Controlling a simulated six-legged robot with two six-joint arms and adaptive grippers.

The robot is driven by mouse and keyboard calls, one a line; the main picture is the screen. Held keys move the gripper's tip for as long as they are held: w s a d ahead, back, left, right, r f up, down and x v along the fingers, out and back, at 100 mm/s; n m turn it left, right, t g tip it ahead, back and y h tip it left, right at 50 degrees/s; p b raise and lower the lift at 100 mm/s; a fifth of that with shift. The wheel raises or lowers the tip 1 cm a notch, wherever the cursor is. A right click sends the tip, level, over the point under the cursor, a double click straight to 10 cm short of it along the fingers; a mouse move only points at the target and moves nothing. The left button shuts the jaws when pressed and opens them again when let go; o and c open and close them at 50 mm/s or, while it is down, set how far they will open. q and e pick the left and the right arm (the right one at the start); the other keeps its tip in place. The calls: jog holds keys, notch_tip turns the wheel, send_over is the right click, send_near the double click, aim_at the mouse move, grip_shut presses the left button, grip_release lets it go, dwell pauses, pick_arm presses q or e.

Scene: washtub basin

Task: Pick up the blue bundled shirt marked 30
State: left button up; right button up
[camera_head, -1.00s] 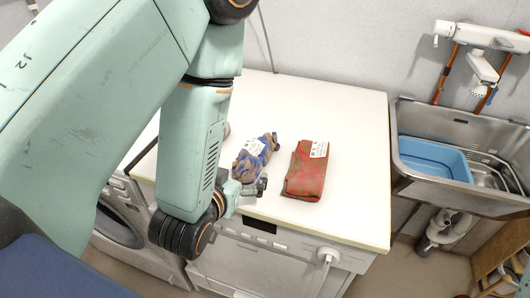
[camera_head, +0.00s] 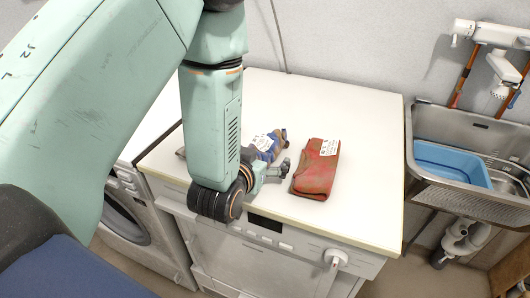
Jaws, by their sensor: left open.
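The blue bundled shirt (camera_head: 268,144), blue with brown patches and a white label, lies on the white counter top. My left arm and gripper hide its left and near part. My left gripper (camera_head: 279,172) is open and sits at the near side of the shirt, close to it; I cannot tell whether it touches. A folded red cloth (camera_head: 316,170) with a white label lies just right of the gripper. The number on the blue shirt's label is too small to read. My right gripper is not in view.
The white counter top (camera_head: 350,120) is clear behind and right of the red cloth. A metal sink (camera_head: 432,120) with a blue basin (camera_head: 450,163) stands at the right. Below the counter are a white machine front (camera_head: 240,262) and, at left, a washing machine (camera_head: 122,215).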

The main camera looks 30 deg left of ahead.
pick_arm(q)
jog(key=shift+w+a+f, duration=0.2)
jog(key=shift+w+a, duration=0.1)
jog(key=shift+a, duration=0.1)
jog(key=shift+s+d+r, duration=0.15)
jog(key=shift+d, duration=0.15)
jog(key=shift+c, duration=0.2)
jog(key=shift+d, duration=0.15)
jog(key=shift+c, duration=1.5)
jog(key=shift+a, duration=0.3)
jog(key=c, duration=0.6)
jog(key=shift+d, duration=0.25)
jog(key=c, duration=0.3)
jog(key=shift+a, duration=0.2)
jog(key=shift+c, duration=0.6)
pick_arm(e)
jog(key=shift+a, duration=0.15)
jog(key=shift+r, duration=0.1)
